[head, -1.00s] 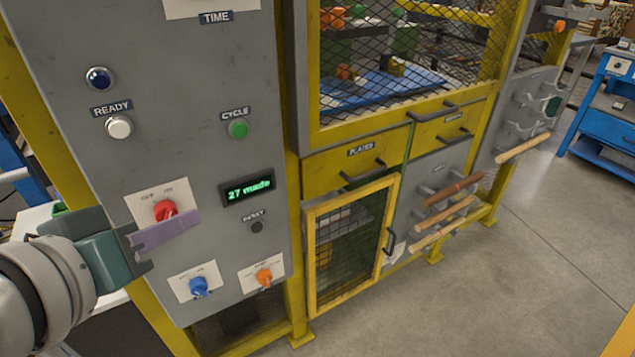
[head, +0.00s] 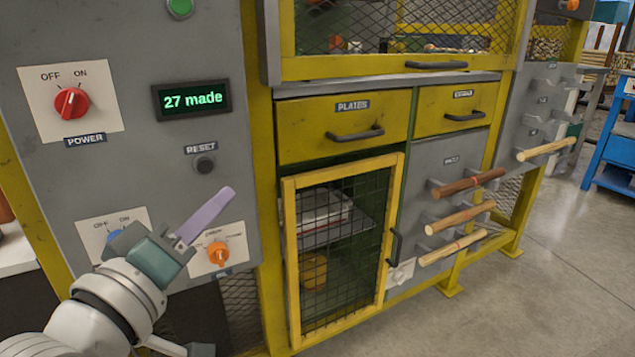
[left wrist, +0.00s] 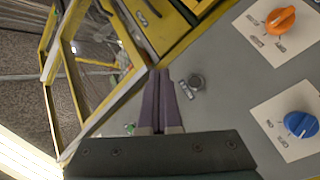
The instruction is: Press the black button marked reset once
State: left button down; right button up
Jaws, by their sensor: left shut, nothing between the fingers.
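The black reset button (head: 204,165) sits on the grey control panel (head: 140,170), under a label reading RESET and below the green "27 made" display (head: 192,99). In the left wrist view the round dark button (left wrist: 195,82) shows just right of the fingertips. My left gripper (head: 228,193) is shut and empty, its purple fingers pointing up and right, below and right of the button in the head view. In the left wrist view the closed fingers (left wrist: 160,76) lie side by side. They look apart from the button. My right gripper is not in view.
Near the fingers are an orange knob (head: 217,254) and a blue knob (head: 117,238), partly hidden by my gripper. A red power knob (head: 72,102) is at upper left. A yellow-framed mesh door (head: 343,250) stands right of the panel, with yellow drawers (head: 340,128) above.

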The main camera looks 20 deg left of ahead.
aim_at(205, 166)
pick_arm(q)
jog(key=shift+a, duration=0.1)
jog(key=shift+f, duration=0.1)
jog(key=shift+w+a+b, duration=1.05)
jog(key=shift+w+a, duration=0.4)
jog(key=shift+a, duration=0.2)
jog(key=shift+w+a+b, duration=1.05)
jog(key=shift+w+a, duration=0.4)
jog(key=shift+a, duration=0.2)
jog(key=shift+a, duration=0.1)
jog(key=shift+w+a, duration=0.25)
